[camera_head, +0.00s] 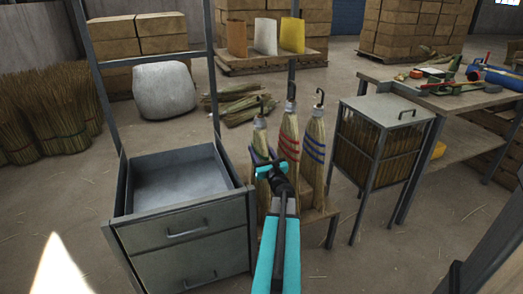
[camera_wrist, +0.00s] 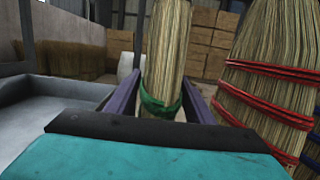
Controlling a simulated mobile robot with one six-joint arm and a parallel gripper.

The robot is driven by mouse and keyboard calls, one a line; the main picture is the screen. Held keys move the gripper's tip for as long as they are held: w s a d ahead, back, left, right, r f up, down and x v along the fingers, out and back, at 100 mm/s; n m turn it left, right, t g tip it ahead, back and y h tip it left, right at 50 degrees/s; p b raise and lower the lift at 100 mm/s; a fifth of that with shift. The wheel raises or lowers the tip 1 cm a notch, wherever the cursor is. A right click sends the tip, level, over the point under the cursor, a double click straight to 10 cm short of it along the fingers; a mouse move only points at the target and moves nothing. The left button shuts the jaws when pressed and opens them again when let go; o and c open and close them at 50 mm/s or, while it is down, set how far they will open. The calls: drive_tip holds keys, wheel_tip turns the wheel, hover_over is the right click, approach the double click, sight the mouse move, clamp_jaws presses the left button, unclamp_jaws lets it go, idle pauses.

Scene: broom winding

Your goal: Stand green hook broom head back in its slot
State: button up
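The green hook broom head (camera_head: 260,143) is the left one of three upright straw broom heads, with a dark hook on top. My gripper (camera_head: 265,160) is at its middle, its dark purple fingers on either side. In the wrist view the straw (camera_wrist: 167,45) and green band (camera_wrist: 160,103) fill the gap between the fingertips, and my gripper (camera_wrist: 161,88) looks shut on it at the band. The broom leans slightly in that view. Its lower end is partly hidden behind my gripper and arm, so I cannot tell whether it sits in a slot.
A red-banded broom head (camera_head: 289,143) stands close on the right, also large in the wrist view (camera_wrist: 275,75). A blue-banded one (camera_head: 315,150) stands beyond it. A grey drawer cabinet (camera_head: 190,235) is close on the left. A wire-sided bin (camera_head: 380,140) stands right.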

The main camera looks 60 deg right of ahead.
sight(266, 159)
drive_tip(key=shift+s+r, duration=0.1)
drive_tip(key=shift+r, duration=0.1)
idle(0.3)
drive_tip(key=shift+p+v, duration=0.55)
drive_tip(key=shift+v, duration=5.4)
drive_tip(key=shift+a, duration=0.1)
